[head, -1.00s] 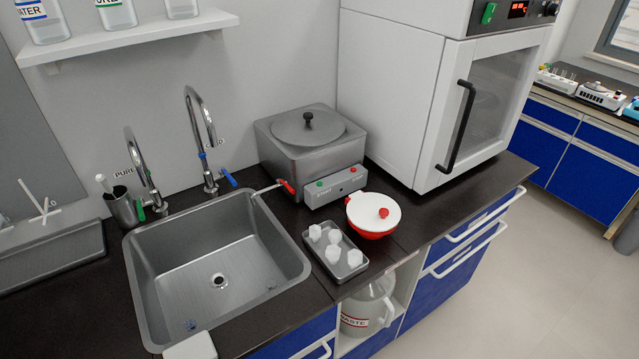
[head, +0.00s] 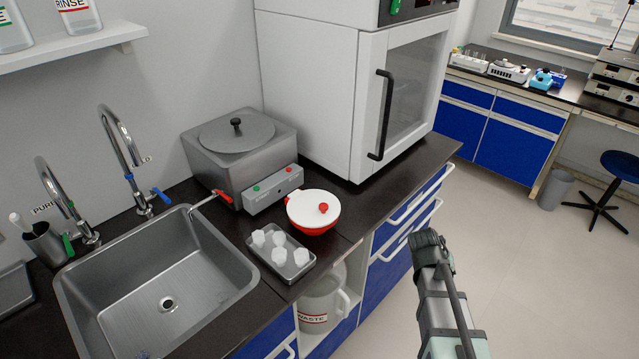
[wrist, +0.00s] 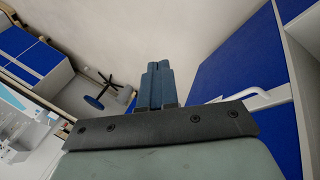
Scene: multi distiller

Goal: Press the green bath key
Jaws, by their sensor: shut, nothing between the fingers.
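The bath (head: 238,150) is a grey metal box with a round lid and black knob, on the dark counter beside the sink. Its front panel (head: 273,192) carries the small round green key (head: 256,188) on the left and a red key (head: 289,170) on the right. My gripper (head: 427,240) is at the lower right in the head view, in front of the blue drawers and well apart from the bath. In the wrist view its blue fingers (wrist: 157,72) are together and empty. The bath is not seen in the wrist view.
A white-lidded red bowl (head: 313,210) and a tray (head: 291,272) of white pieces stand in front of the panel. A red-handled tap (head: 222,196) sits at the bath's left. A white oven (head: 345,105) stands right of the bath. Drawer handles (head: 408,222) stick out near my gripper.

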